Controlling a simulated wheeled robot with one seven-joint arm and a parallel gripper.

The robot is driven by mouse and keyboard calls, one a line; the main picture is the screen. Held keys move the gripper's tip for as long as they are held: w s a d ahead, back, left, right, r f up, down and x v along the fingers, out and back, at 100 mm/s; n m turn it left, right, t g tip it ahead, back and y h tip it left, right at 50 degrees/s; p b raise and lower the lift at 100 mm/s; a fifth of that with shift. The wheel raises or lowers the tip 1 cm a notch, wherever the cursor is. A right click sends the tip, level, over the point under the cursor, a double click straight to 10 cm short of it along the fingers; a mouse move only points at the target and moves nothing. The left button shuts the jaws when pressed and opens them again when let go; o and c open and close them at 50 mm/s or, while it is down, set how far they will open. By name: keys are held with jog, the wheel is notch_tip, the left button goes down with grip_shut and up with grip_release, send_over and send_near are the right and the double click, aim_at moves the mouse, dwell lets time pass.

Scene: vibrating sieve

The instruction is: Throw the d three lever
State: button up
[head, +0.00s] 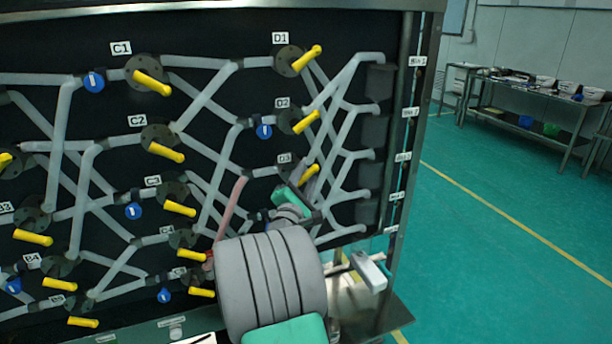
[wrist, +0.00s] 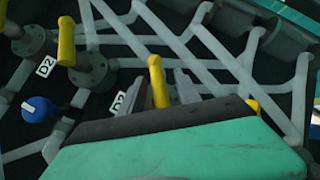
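The yellow D3 lever (head: 311,173) slants up to the right from its dark round valve, under the D3 label (head: 285,158). In the wrist view the D3 lever (wrist: 157,78) stands upright between the two grey fingers of my gripper (wrist: 164,90). The fingers are apart, one on each side of it, with a gap showing on the right. I cannot tell whether the left finger touches it. In the head view, my arm and the green gripper body hide most of the fingers and the area below D3.
The yellow D2 lever (head: 306,121) and D1 lever (head: 307,60) are above on the same panel. Grey pipes run around them to dark outlets (head: 373,130) on the right. A blue valve (head: 264,131) sits left of D2. Open green floor (head: 500,260) lies to the right.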

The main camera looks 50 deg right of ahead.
jog(key=shift+c, duration=0.4)
grip_shut()
jog(key=shift+f, duration=0.1)
